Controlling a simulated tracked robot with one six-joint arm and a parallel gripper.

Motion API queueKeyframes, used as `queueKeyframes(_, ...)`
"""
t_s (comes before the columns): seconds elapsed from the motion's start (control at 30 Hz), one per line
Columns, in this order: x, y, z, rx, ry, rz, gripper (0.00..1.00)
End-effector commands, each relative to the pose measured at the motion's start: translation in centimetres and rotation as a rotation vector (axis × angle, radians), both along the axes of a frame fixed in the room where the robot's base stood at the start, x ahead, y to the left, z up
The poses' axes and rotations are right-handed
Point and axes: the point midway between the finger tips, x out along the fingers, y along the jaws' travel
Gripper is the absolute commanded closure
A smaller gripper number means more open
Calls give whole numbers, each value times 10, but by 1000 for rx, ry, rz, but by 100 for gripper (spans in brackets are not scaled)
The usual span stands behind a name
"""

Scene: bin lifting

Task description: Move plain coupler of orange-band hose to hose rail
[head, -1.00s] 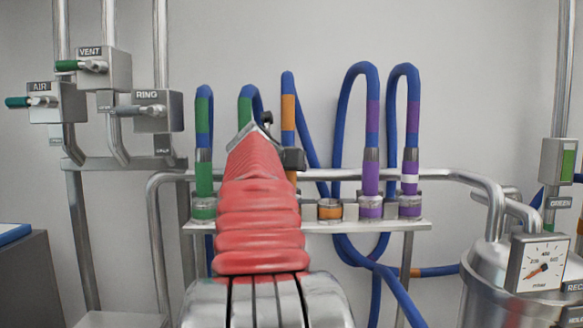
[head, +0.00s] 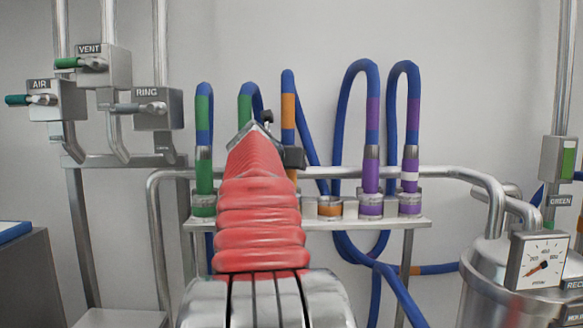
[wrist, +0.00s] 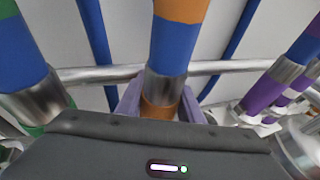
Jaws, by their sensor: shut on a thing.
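The orange-band hose (head: 288,112) is blue with an orange band and hangs in a loop behind my arm. In the wrist view its band (wrist: 180,10) is at the top. Below it are a metal collar (wrist: 165,88) and an orange coupler (wrist: 160,110); no white stripe shows on the visible part. My gripper (wrist: 160,106) is shut on this coupler, one lavender jaw on each side. The coupler's lower end is hidden by the dark gripper body. In the head view my red-sleeved arm hides most of the gripper. The hose rail (head: 420,172) runs behind.
A shelf (head: 385,223) carries coloured sockets. The orange socket (head: 330,207) looks empty. A green coupler (head: 204,172) and two purple couplers (head: 370,178), (head: 410,170), one white-striped, stand in sockets close by. Valves stand left; a metal tank (head: 485,285) with a gauge stands right.

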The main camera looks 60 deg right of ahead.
Motion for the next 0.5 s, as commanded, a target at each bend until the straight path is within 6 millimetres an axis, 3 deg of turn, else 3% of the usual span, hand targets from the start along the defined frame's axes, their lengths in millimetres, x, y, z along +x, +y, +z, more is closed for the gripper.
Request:
queueKeyframes(0.07, 0, 0, -1, 2, 1, -1, 97)
queueKeyframes(0.1, 0, 0, -1, 2, 1, -1, 64)
queueKeyframes(0.37, 0, 0, -1, 2, 1, -1, 45)
queueKeyframes(0.5, 0, 0, -1, 2, 1, -1, 44)
